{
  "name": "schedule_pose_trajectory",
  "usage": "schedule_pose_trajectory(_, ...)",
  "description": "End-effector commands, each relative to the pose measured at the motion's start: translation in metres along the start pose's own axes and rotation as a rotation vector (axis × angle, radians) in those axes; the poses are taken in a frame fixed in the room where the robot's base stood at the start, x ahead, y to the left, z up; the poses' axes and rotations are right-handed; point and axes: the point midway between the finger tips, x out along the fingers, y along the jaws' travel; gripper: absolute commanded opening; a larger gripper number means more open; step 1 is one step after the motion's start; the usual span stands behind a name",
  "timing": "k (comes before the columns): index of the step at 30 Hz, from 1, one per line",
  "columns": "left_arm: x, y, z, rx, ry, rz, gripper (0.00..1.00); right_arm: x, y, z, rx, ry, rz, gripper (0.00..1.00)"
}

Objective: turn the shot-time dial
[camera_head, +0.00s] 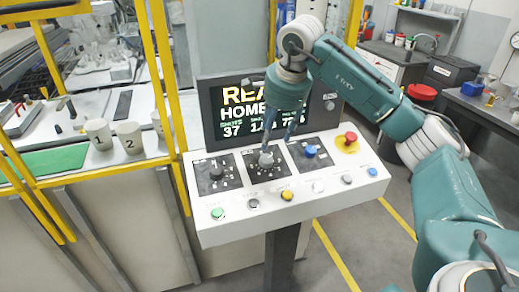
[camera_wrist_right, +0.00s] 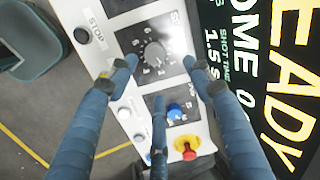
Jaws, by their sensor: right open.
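The control panel (camera_head: 290,205) has three dials on black plates. The middle one is a grey dial (camera_head: 266,160) with a ring of marks; its plate label is only partly readable, starting with S in the right wrist view. My right gripper (camera_head: 278,143) points down over this dial. In the right wrist view the grey dial (camera_wrist_right: 155,53) lies between the spread, open fingers of my right gripper (camera_wrist_right: 160,64); I cannot tell whether any finger touches it. A black dial (camera_head: 216,173) is to its left and a blue dial (camera_head: 310,152) to its right. My left gripper is out of view.
A screen (camera_head: 222,122) stands behind the dials, partly hidden by my right arm. A red emergency button (camera_head: 350,138) is at the panel's right. Several push buttons, including a green one (camera_head: 218,213), line the front. A yellow frame (camera_head: 163,90) stands at the left.

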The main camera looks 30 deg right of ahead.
Motion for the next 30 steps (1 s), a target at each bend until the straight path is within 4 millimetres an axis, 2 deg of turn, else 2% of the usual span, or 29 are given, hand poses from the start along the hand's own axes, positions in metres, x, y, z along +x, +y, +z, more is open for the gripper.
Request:
schedule_pose_trajectory(6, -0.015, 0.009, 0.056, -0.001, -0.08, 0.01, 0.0, 0.036, 0.001, 0.001, -0.001, -0.002, 0.007, 0.51)
schedule_pose_trajectory(10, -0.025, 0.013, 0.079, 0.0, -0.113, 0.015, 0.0, 0.061, 0.001, 0.002, -0.001, -0.003, 0.006, 0.51)
schedule_pose_trajectory(14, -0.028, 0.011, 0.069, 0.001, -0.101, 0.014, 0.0, 0.081, 0.0, 0.002, 0.0, -0.005, 0.003, 0.51)
schedule_pose_trajectory(18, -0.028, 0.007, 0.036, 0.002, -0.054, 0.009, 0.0, 0.096, 0.0, 0.003, -0.001, -0.006, 0.002, 0.51)
schedule_pose_trajectory(21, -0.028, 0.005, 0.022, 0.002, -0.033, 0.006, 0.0, 0.101, 0.001, 0.003, -0.001, -0.005, 0.002, 0.51)
schedule_pose_trajectory(25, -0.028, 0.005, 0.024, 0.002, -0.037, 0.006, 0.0, 0.103, 0.001, 0.003, -0.001, -0.005, 0.0, 0.51)
schedule_pose_trajectory(29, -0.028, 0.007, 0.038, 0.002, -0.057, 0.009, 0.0, 0.103, 0.0, 0.003, -0.001, -0.005, 0.0, 0.51)
schedule_pose_trajectory(30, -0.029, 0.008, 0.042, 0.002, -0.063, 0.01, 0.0, 0.103, 0.0, 0.003, -0.001, -0.005, 0.0, 0.45)
